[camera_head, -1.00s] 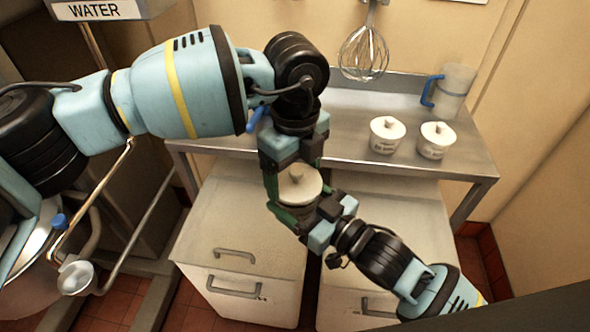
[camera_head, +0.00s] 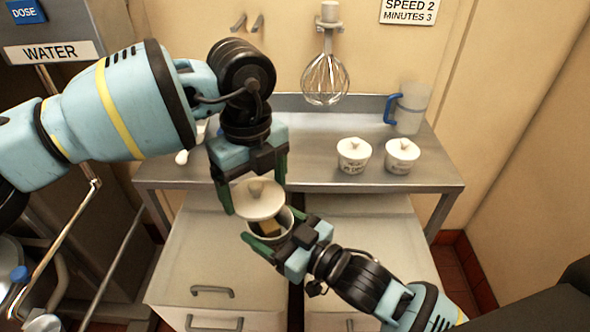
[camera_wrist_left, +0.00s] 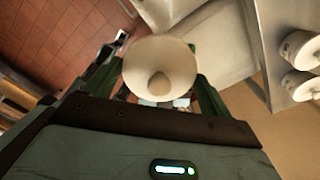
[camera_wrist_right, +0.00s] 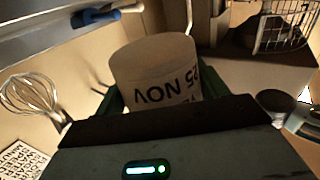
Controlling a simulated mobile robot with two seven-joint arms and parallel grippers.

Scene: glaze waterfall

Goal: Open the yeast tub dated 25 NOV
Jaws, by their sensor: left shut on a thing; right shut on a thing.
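The yeast tub (camera_head: 284,227) is held in front of the steel table, above the white bins. Its label, with "25 NOV" upside down, shows in the right wrist view (camera_wrist_right: 165,90). My right gripper (camera_head: 268,242) is shut on the tub's body. My left gripper (camera_head: 252,190) is shut on the white knobbed lid (camera_head: 258,203), which also shows in the left wrist view (camera_wrist_left: 160,58). The lid is lifted and shifted off the tub's mouth, showing a tan-brown block (camera_head: 270,229) inside. Whether the lid still touches the rim is unclear.
Two other lidded tubs (camera_head: 353,156) (camera_head: 402,155) stand on the steel table (camera_head: 300,170), with a blue-handled jug (camera_head: 410,108) behind. A whisk (camera_head: 326,80) hangs on the wall. White bins (camera_head: 215,260) stand below.

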